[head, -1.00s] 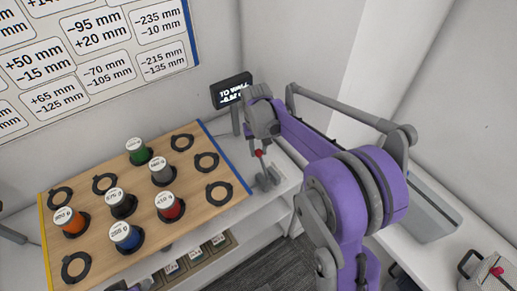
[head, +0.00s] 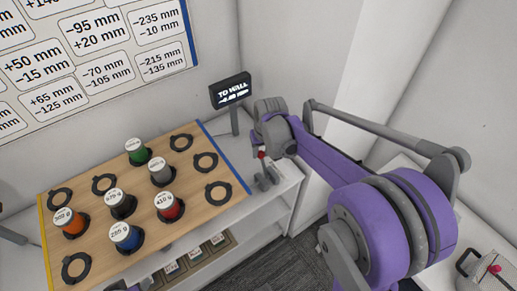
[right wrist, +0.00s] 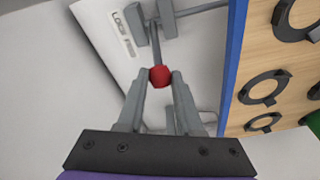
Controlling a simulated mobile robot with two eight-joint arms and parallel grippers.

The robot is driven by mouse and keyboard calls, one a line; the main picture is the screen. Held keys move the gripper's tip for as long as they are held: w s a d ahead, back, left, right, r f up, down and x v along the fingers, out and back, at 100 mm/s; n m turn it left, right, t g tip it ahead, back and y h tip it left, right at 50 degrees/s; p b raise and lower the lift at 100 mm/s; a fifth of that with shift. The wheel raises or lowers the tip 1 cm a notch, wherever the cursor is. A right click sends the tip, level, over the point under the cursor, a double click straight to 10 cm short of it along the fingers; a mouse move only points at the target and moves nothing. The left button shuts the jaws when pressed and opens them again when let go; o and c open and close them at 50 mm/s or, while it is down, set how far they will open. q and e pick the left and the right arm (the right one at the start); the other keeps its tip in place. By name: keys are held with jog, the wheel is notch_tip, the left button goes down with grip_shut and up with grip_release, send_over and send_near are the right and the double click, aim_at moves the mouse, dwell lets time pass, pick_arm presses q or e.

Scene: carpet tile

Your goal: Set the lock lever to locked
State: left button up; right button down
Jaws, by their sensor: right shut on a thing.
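The lock lever is a thin grey rod with a red ball knob (right wrist: 160,77), standing from a grey bracket (right wrist: 153,28) on a white plate (right wrist: 110,45) with a partly readable label, "LOCK" and a second word. In the head view the knob (head: 261,155) shows just above the bracket (head: 266,179), right of the wooden board. My right gripper (right wrist: 160,82) is shut on the red knob, one finger on each side. The rod runs from the knob to the bracket. My right wrist partly covers the lever in the head view.
The wooden board (head: 88,198) with black rings and several colored labelled weights lies left of the lever, its blue edge strip close by. A small display (head: 231,91) reading "TO WALL" stands behind the board. The wall is behind; a lower shelf holds labelled bins.

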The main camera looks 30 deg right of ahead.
jog(key=s+f+t+b, duration=0.2)
jog(key=s+t+b, duration=0.1)
jog(key=s+t, duration=0.5)
jog(key=shift+s+d+f+y, duration=0.15)
jog(key=shift+s+d+y, duration=0.2)
jog(key=shift+s, duration=1.25)
jog(key=c, duration=0.6)
grip_release()
jog(key=shift+d, duration=0.1)
jog(key=shift+c, duration=0.2)
jog(key=shift+o, duration=0.4)
